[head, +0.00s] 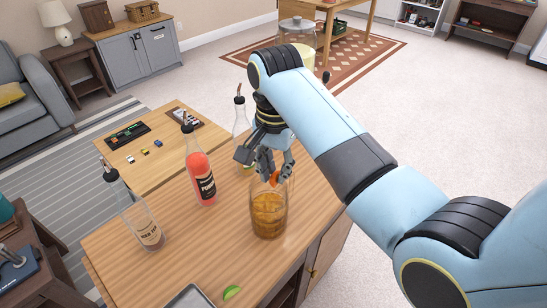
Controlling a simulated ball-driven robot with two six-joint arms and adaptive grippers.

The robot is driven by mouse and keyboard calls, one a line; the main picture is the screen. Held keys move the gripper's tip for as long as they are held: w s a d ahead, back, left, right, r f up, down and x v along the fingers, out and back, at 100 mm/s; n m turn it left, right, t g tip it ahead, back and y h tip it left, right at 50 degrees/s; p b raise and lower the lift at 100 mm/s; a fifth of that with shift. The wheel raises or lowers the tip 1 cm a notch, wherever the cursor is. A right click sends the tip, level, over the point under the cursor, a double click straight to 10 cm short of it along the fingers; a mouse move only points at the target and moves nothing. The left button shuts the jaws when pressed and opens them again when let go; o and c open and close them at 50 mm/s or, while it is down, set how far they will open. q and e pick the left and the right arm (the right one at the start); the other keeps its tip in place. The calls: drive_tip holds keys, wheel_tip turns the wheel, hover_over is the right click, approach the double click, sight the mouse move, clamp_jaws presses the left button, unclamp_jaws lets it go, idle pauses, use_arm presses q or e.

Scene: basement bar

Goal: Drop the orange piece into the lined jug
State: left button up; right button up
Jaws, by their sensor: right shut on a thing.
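The jug (268,216) is clear glass with amber contents and stands upright on the wooden bar top. My right gripper (273,172) points down over the jug's mouth from above. It is shut on the orange piece (276,177), a small bright orange bit between the fingertips at about the height of the rim. The fingers partly hide the piece and the back of the rim. I cannot tell whether the piece is just above the rim or just inside it. My left gripper is not in view.
A red bottle (201,177) and a clear bottle (139,220) stand left of the jug. Another clear bottle (240,122) stands close behind my right gripper. A green lime piece (231,292) and a grey tray (190,298) lie near the front edge.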

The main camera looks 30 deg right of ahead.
sight(275, 173)
wheel_tip(275, 173, down, 2)
drive_tip(key=shift+f, duration=0.6)
drive_tip(key=o, duration=0.8)
drive_tip(key=shift+o, duration=0.2)
drive_tip(key=shift+r, duration=0.3)
wheel_tip(275, 173, up, 7)
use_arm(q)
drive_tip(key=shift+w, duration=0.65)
